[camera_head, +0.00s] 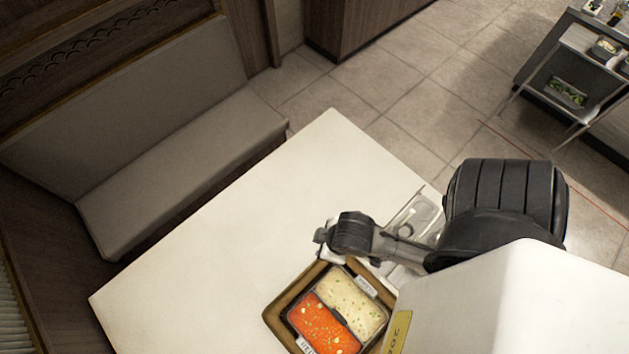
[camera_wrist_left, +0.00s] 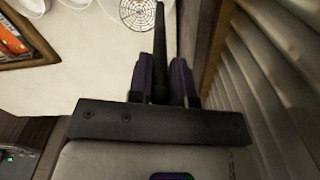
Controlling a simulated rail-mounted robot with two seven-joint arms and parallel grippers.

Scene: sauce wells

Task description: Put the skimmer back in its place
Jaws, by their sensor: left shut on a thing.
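The skimmer shows in the left wrist view, with a round wire-mesh head (camera_wrist_left: 138,12) over the white tabletop and a long dark handle (camera_wrist_left: 160,45). My left gripper (camera_wrist_left: 161,75) is shut on that handle, which stands between its two fingers. The left gripper does not show in the head view. My right gripper (camera_head: 322,236) reaches in from the right in the head view, above the table beside the sauce tray. It is small and dark there, and its jaws cannot be made out. I cannot make out the skimmer's place in either view.
A brown tray (camera_head: 272,314) holds a red sauce (camera_head: 322,326) and a pale sauce (camera_head: 352,300) in wells. Clear containers (camera_head: 424,215) stand under my right arm. The white table (camera_head: 220,240) is bare at its left. A slatted panel (camera_wrist_left: 262,75) stands close right of my left gripper.

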